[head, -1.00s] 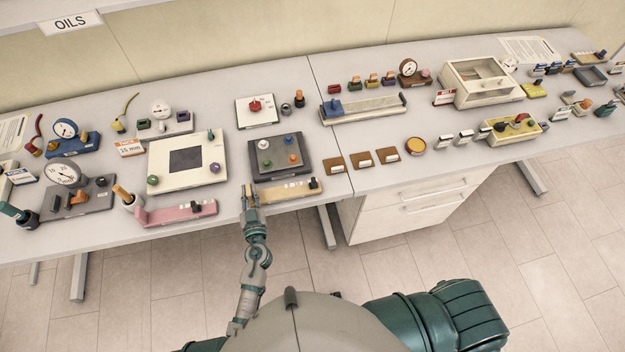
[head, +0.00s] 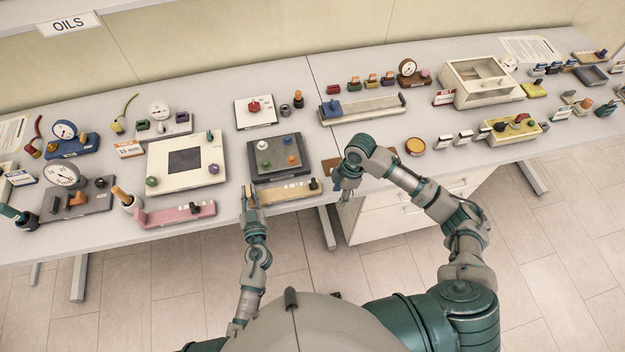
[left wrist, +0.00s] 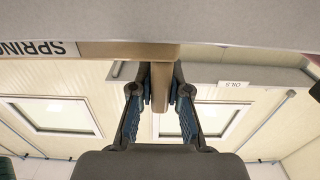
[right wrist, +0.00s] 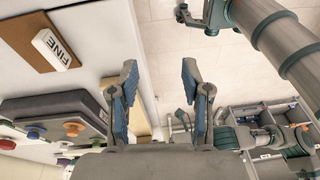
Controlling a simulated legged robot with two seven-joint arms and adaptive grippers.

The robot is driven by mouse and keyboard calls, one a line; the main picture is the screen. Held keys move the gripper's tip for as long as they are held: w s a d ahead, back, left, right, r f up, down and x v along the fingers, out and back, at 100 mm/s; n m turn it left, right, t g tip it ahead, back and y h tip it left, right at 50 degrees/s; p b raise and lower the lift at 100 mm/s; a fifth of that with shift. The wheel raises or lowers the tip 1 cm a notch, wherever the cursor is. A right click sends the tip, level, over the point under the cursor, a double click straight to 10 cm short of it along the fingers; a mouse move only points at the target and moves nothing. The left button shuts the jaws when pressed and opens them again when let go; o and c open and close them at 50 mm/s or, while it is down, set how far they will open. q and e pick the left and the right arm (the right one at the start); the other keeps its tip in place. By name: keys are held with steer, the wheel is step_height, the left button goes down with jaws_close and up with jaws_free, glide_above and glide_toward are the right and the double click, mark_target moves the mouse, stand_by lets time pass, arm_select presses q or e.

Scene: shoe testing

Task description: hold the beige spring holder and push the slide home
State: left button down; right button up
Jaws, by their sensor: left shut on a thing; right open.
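The beige spring holder (head: 285,193) lies at the table's front edge, below the dark grey board, with a black slide knob (head: 314,184) near its right end. My left gripper (head: 250,196) is shut on the holder's left end. In the left wrist view the fingers (left wrist: 160,88) clamp a tan tab below the holder (left wrist: 125,50), and part of a "SPRING" label shows. My right gripper (head: 340,195) is right of the holder, apart from it, near the table edge. In the right wrist view its fingers (right wrist: 161,85) are spread and empty.
A dark grey board (head: 257,174) with coloured knobs lies behind the holder. A pink holder (head: 180,213) lies to its left. A brown card (head: 331,165) is near my right gripper; a "FINE" card (right wrist: 35,43) shows in the right wrist view. Floor is open in front of the table.

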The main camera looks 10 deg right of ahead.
steer(key=y, duration=0.2)
glide_toward(313, 179)
steer(key=s, duration=0.1)
steer(key=shift+n+t, duration=0.4)
steer(key=x, duration=1)
steer(key=shift+f, duration=0.35)
jaws_close()
steer(key=shift+a, duration=0.1)
